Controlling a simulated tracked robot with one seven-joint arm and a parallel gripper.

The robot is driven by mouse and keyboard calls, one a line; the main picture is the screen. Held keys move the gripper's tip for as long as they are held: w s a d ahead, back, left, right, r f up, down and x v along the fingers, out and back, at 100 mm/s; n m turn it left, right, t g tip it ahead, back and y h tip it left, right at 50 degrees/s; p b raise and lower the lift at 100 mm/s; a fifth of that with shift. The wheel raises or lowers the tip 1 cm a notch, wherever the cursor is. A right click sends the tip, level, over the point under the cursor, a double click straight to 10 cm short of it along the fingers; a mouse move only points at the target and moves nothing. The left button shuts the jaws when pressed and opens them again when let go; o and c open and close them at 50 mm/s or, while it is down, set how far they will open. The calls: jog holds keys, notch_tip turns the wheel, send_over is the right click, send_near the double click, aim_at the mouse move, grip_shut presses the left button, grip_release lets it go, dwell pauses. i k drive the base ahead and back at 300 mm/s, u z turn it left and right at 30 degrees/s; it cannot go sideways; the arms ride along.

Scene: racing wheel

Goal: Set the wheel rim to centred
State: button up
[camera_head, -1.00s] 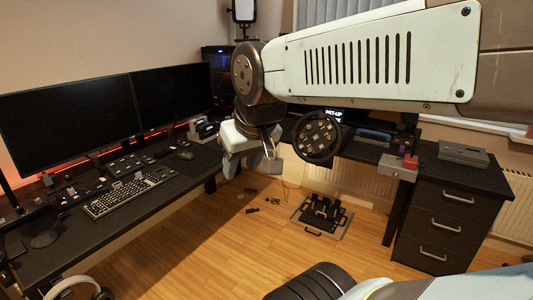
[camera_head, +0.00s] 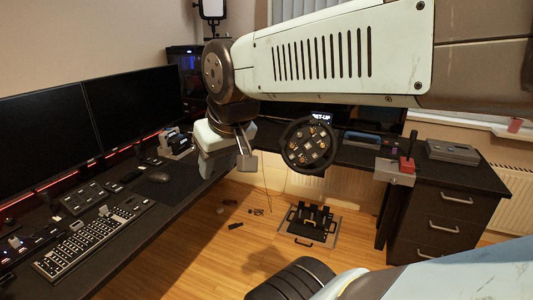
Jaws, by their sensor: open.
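The wheel rim (camera_head: 309,145) is a dark round racing wheel with several buttons on its face. It is mounted at the far desk's front edge, in the middle of the view. I cannot tell from here how far it is turned. My gripper (camera_head: 245,160) hangs below my arm's wrist, to the left of the rim and apart from it. It is open, with nothing seen between its fingers. My arm crosses the upper part of the view and hides what lies behind it.
A black desk with two monitors (camera_head: 123,105) and a keyboard (camera_head: 94,236) runs along the left. Pedals (camera_head: 310,222) stand on the floor below the rim. A lever box (camera_head: 396,169) is fixed to the desk right of the rim, beside a drawer unit (camera_head: 444,214). The wooden floor between is mostly clear.

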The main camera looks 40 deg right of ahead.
aim_at(315, 139)
jog(key=z, duration=0.25)
jog(key=i, duration=1.05)
jog(key=z, duration=1.15)
jog(key=i, duration=0.7)
jog(key=z, duration=0.5)
jog(key=k, duration=0.9)
jog(key=z, duration=0.15)
jog(key=i, duration=0.95)
jog(key=u, duration=0.05)
